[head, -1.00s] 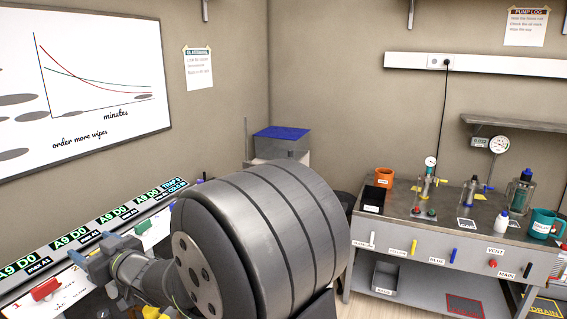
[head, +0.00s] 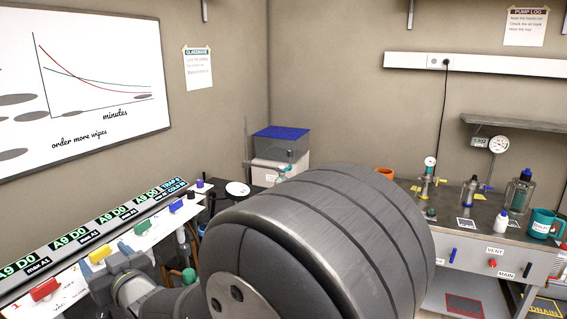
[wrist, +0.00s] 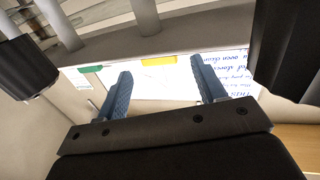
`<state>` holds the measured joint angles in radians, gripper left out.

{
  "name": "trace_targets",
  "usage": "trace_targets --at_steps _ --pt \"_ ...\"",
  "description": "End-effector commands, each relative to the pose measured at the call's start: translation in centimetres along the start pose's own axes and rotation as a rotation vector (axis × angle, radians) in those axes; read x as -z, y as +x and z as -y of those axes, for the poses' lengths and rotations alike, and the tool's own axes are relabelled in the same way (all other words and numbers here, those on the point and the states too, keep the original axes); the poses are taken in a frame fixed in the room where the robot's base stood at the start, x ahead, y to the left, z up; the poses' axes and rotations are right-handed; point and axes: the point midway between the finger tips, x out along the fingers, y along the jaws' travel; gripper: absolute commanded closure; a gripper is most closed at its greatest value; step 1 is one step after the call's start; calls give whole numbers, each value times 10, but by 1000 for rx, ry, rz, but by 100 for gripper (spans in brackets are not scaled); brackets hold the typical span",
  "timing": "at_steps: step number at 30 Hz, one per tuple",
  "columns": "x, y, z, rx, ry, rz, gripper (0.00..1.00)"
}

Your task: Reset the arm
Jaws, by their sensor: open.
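My gripper (wrist: 165,88) shows in the wrist view with its two blue-grey fingers apart and nothing between them. I cannot tell whether the fingers touch anything. In the head view my arm's large grey link fills the lower middle, and its slimmer wrist end lies at lower left over the labelled rail. My fingertips cannot be made out there.
The rail carries a red handle (head: 45,289), a yellow handle (head: 99,255), a blue handle (head: 177,206) and status displays (head: 97,222). A blue-topped box (head: 281,133) stands in the corner.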

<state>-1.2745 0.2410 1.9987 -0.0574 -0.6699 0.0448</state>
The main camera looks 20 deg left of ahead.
Motion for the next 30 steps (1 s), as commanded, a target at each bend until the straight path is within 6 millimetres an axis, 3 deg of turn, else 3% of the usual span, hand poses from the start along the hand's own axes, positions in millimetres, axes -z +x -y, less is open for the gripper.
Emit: trace_targets --at_steps 9,18,30 --pt "0 -54 0 0 0 -1 36" --pt "0 -95 0 -1 0 -1 36" --pt "0 -111 0 0 0 0 36"
